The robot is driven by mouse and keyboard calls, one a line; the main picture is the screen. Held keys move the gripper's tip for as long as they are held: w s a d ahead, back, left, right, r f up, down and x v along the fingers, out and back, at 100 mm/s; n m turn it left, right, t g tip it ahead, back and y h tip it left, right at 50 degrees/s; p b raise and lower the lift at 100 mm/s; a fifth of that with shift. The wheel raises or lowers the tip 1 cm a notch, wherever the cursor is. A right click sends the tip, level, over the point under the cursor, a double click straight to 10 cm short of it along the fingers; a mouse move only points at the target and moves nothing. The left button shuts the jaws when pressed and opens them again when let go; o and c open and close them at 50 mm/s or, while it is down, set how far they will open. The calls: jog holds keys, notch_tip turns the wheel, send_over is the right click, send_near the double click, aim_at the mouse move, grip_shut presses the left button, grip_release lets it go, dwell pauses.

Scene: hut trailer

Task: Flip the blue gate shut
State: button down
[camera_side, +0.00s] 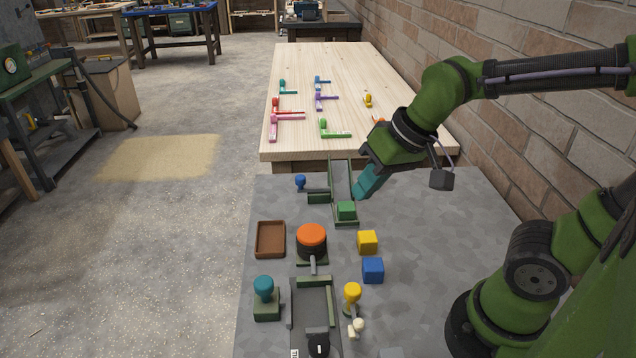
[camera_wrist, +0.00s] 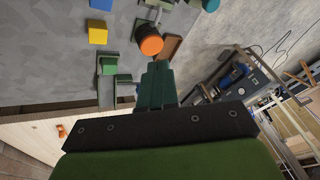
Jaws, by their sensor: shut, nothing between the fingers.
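Several small coloured L-shaped pieces lie on the wooden table. The blue one (camera_side: 318,82), which looks like the blue gate, is at the back with a short arm pointing right; it is too small to tell how its arm is set. A blue-knobbed piece (camera_side: 300,183) also stands on the grey worktop, left of the green channel. My gripper (camera_side: 364,190) has teal fingers, shut and empty, over the worktop right of the green channel and in front of the wooden table. The shut fingers also show in the wrist view (camera_wrist: 157,68). No blue gate is clear in that view.
A green block (camera_side: 346,210), yellow cube (camera_side: 367,242), blue cube (camera_side: 373,270), orange-capped cylinder (camera_side: 311,238) and brown tray (camera_side: 270,239) stand on the grey worktop (camera_side: 430,240). A brick wall runs along the right.

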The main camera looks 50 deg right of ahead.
jog(key=w+f+h, duration=0.3)
jog(key=w+h, duration=0.1)
jog(key=w, duration=0.8)
jog(key=w+a+f+g+h, duration=0.1)
jog(key=w+f+h, duration=0.3)
jog(key=w, duration=0.8)
jog(key=shift+f, duration=0.15)
jog(key=shift+w+f, duration=0.1)
jog(key=shift+g, duration=0.3)
jog(key=x, duration=1)
jog(key=shift+d, duration=0.35)
jog(key=shift+s+d, duration=0.2)
jog(key=shift+d, duration=1)
jog(key=shift+s+d, duration=0.1)
jog(key=shift+d, duration=0.45)
